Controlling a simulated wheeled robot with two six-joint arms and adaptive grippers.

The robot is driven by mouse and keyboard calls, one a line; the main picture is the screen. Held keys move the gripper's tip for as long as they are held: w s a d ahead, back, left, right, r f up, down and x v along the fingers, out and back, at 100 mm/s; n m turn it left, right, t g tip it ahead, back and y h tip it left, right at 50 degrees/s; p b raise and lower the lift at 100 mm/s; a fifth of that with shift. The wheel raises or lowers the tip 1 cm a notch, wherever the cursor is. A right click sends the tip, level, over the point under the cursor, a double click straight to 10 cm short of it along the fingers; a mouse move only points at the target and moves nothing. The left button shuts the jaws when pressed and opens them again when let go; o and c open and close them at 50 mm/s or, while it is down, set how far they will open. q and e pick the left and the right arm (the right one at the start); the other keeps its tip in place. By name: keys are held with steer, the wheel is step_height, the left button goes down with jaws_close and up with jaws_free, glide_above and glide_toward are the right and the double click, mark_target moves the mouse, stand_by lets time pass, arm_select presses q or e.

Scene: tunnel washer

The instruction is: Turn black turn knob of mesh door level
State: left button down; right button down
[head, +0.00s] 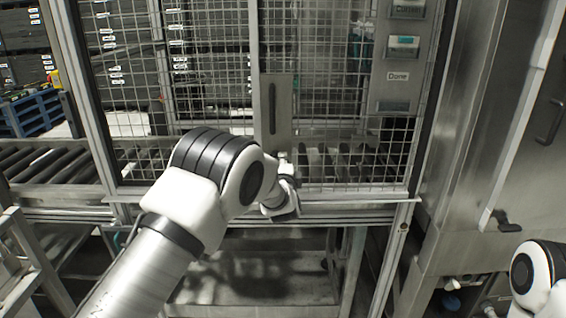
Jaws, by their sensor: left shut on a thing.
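The mesh door (253,50) stands upright in front of me, shut as far as I can see. A metal plate (285,115) with a long dark vertical handle (272,108) sits on it. My left arm reaches in from the lower left. My left gripper (286,172) is at the door just below the plate, shut on the black turn knob. The knob is hidden by the gripper and wrist, so I cannot tell its angle. Only a joint of my right arm shows at the lower right; its gripper is out of view.
A lower rail (350,205) runs under the mesh. Rollers (45,160) lie at the left and behind the mesh. A steel cabinet (470,120) stands at the right. A blue pallet (30,112) is at the far left.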

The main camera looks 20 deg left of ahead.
arm_select(q)
steer(key=c, duration=1.2)
jaws_free()
steer(key=shift+s+f, duration=0.1)
steer(key=shift+f, duration=0.25)
steer(key=shift+a+r, duration=0.1)
steer(key=shift+r, duration=0.05)
steer(key=v, duration=0.7)
steer(key=shift+s, duration=0.2)
